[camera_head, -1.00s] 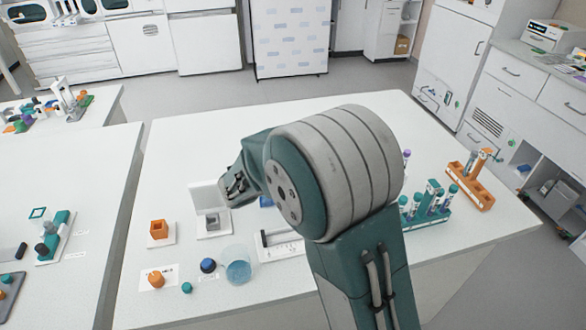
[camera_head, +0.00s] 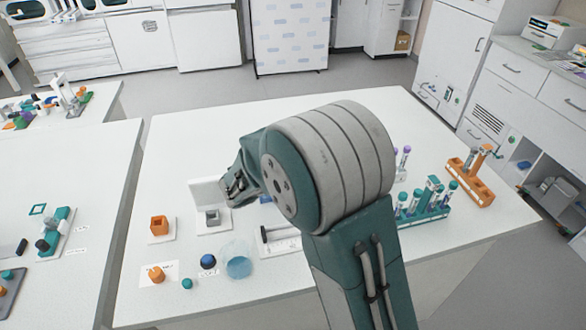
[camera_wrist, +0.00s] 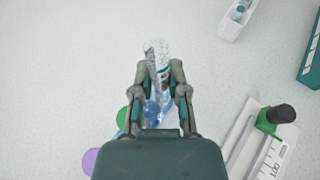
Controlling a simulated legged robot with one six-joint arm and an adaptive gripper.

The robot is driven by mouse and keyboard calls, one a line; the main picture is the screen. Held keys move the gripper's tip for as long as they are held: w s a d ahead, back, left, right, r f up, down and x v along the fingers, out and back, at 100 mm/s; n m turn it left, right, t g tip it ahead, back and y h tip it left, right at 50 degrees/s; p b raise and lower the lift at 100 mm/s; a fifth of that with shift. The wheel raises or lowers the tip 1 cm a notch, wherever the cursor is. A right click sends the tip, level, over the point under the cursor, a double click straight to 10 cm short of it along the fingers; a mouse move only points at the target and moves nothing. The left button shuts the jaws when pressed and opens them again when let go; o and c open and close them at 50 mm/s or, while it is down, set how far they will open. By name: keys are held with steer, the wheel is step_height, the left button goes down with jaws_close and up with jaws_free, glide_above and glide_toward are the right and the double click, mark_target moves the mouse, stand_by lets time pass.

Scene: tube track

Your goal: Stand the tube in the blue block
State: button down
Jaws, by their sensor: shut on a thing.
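My gripper (camera_wrist: 160,88) is shut on a clear tube (camera_wrist: 157,55) with white speckles and a teal part. The tube's tip sticks out beyond the fingers, and its lower part is partly hidden between them. In the head view my gripper (camera_head: 236,186) is small, beside the grey block, and the tube cannot be made out there. A small piece of blue (camera_head: 265,199), possibly the blue block, shows just right of my gripper, mostly hidden by my arm. In the wrist view a blue part (camera_wrist: 239,10) sits on a white piece at the top right.
An orange block (camera_head: 159,226) and a grey block (camera_head: 212,217) stand on white plates. A teal tube rack (camera_head: 425,203) and orange rack (camera_head: 470,183) stand right.

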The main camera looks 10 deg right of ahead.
steer(key=shift+r, duration=1)
steer(key=shift+f, duration=1.05)
stand_by(1.0)
steer(key=shift+r, duration=1.05)
steer(key=c, duration=0.6)
jaws_free()
